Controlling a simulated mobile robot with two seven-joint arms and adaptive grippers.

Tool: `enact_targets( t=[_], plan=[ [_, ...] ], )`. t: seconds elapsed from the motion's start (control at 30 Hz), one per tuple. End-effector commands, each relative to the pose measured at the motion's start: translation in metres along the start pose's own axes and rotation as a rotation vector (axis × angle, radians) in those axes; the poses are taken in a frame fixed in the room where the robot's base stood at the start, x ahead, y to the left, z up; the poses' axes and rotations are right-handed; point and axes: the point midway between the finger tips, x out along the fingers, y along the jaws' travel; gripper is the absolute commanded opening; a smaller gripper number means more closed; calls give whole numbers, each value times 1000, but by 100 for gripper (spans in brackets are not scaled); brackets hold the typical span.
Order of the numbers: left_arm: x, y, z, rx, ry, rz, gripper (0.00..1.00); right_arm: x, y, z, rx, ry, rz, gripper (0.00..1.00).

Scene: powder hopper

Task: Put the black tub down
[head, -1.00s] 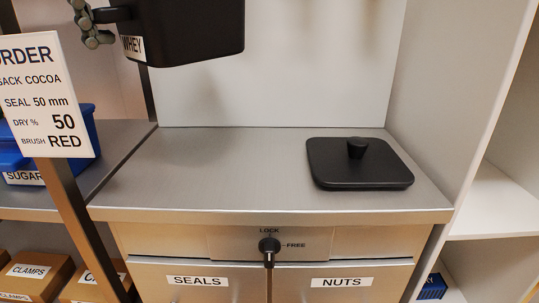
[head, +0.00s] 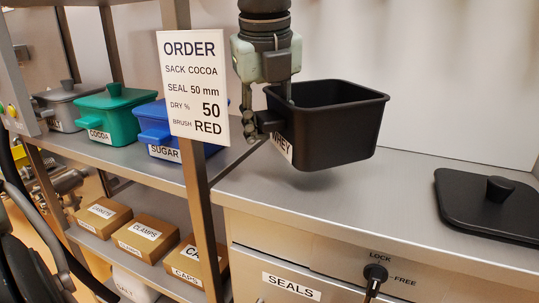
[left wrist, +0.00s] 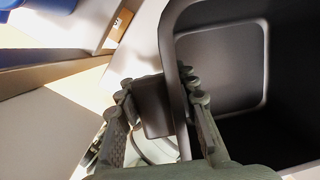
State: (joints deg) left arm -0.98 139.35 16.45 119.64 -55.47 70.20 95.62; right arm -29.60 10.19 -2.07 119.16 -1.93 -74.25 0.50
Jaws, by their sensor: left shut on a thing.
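The black tub (head: 335,130), labelled WHEY, is open at the top and looks empty. In the head view it hangs level above the steel counter (head: 300,205), with a gap and a soft shadow under it. My left gripper (head: 262,122) is shut on the tub's handle at its left side. In the left wrist view the fingers (left wrist: 160,105) close around the dark handle block, and the tub (left wrist: 235,75) fills the right side. The black lid (head: 490,205) with a round knob lies flat on the counter at right. My right gripper is not in view.
An order sign (head: 194,85) on a steel post stands just left of the gripper. A shelf beyond it holds a blue SUGAR tub (head: 158,125), a green COCOA tub (head: 112,115) and a grey tub (head: 68,108). The counter between post and lid is clear. A lock knob (head: 376,272) sits on the front.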

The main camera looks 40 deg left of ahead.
Motion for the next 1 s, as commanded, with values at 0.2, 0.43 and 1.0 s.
enact_targets(
  t=[0.2,0.43,1.0],
  plan=[
    [28,5,-8,1,3,5,0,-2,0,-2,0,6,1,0],
    [41,6,-11,0,1,-1,0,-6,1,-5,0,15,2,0],
    [43,6,-11,1,1,1,54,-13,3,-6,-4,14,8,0]
  ],
)
